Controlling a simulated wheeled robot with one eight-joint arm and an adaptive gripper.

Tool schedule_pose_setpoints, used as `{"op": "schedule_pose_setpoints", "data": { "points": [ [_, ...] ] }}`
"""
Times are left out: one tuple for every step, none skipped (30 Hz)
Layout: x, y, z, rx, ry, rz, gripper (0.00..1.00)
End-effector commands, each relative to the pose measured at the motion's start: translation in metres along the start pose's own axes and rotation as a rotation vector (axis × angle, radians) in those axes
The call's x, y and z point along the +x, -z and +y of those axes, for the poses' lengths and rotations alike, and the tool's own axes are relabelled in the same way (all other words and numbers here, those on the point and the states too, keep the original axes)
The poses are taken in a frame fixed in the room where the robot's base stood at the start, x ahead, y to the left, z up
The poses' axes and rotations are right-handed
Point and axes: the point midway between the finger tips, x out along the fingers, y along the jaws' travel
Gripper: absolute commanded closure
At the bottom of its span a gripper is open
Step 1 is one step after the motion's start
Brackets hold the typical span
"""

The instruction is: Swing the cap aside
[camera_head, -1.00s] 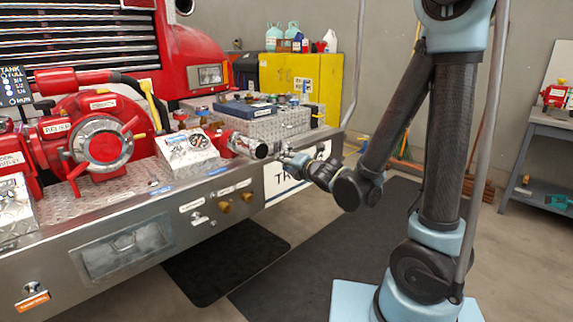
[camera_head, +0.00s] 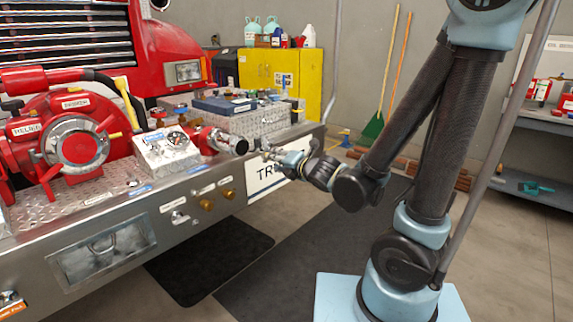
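I cannot tell whether that end is the cap. A larger round metal cover (camera_head: 75,146) is on the front of the red pump at the left. My gripper (camera_head: 264,151) is just right of the outlet's metal end, level with it, above the bumper edge. A small gap seems to separate them. The fingers are too small and blurred to show whether they are open or shut.
The metal bumper (camera_head: 150,215) runs along the left. A gauge box (camera_head: 168,149) stands left of the outlet, and a dark blue case (camera_head: 222,105) lies behind it. A yellow cabinet (camera_head: 255,68) stands at the back. Dark mats (camera_head: 210,265) cover clear floor in front.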

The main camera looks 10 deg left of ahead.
Motion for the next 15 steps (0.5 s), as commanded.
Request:
{"op": "schedule_pose_setpoints", "data": {
  "points": [
    [-0.005, 0.000, 0.000, -0.001, 0.000, 0.000, 0.67],
    [-0.007, 0.000, 0.000, -0.002, 0.000, 0.000, 0.67],
    [-0.011, 0.000, 0.000, -0.002, 0.000, 0.000, 0.67],
    [-0.014, 0.000, 0.000, -0.001, 0.000, 0.000, 0.67],
    [-0.016, 0.000, 0.000, -0.001, 0.000, 0.001, 0.67],
    [-0.019, 0.000, -0.001, 0.000, -0.001, 0.001, 0.67],
    [-0.022, -0.001, -0.001, 0.000, -0.001, 0.001, 0.67],
    [-0.025, -0.001, -0.001, 0.000, -0.001, 0.001, 0.67],
    [-0.027, -0.001, -0.001, -0.001, -0.001, 0.001, 0.67],
    [-0.030, -0.001, -0.001, -0.002, -0.001, 0.001, 0.67],
    [-0.032, -0.001, -0.001, -0.002, -0.001, 0.001, 0.67],
    [-0.034, -0.001, -0.001, -0.001, -0.001, 0.001, 0.67],
    [-0.036, -0.001, -0.001, -0.001, -0.001, 0.001, 0.67],
    [-0.038, -0.001, -0.001, 0.000, -0.001, 0.002, 0.67],
    [-0.041, -0.001, -0.001, 0.000, -0.001, 0.002, 0.67]
  ]
}}
